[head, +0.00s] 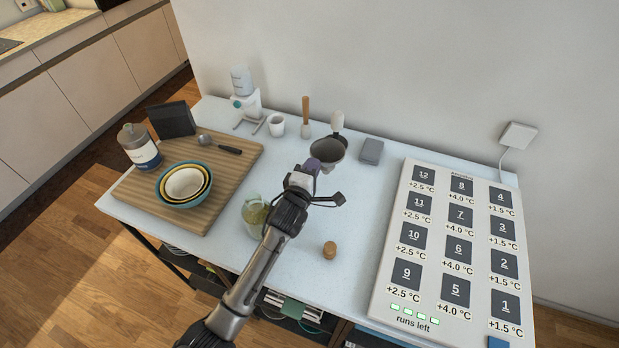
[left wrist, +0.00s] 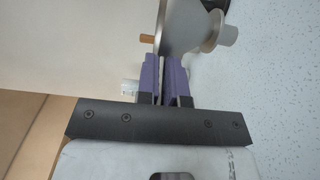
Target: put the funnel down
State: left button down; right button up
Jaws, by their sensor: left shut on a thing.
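The grey funnel (head: 329,149) is near the middle of the white table, wide mouth up, in the head view. My left gripper (head: 312,167) is shut on its near edge. In the left wrist view the purple fingers (left wrist: 165,70) close on a thin part of the funnel (left wrist: 182,25), which is cut off by the top edge. The gripper hides part of the funnel's lower end in the head view. I cannot tell whether its tip touches the table. My right gripper is in neither view.
A glass jar (head: 254,214) stands left of my arm, a cork (head: 330,250) to its right. Behind are a white cup (head: 276,125), a wooden-handled tool (head: 305,120) and a grey box (head: 371,151). A large numbered panel (head: 390,285) fills the right; a board (head: 225,180) with bowls, the left.

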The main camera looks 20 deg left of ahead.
pick_arm(q)
notch_tip(320, 180, down, 4)
jog(key=b, duration=0.2)
jog(key=shift+d+r+b, duration=0.1)
jog(key=shift+r+b, duration=0.15)
jog(key=shift+b, duration=0.05)
jog(key=shift+f, duration=0.15)
jog(key=shift+f, duration=0.1)
jog(key=shift+f+b, duration=0.4)
jog(key=shift+b, duration=0.1)
jog(key=c, duration=1.3)
grip_release()
jog(key=shift+o, duration=0.2)
jog(key=shift+r, duration=0.1)
jog(key=shift+r+p, duration=0.45)
jog(key=shift+r, duration=0.05)
jog(key=s, duration=0.8)
jog(key=s+p, duration=0.1)
jog(key=s, duration=0.3)
jog(key=shift+d+f, duration=0.1)
jog(key=shift+d, duration=0.2)
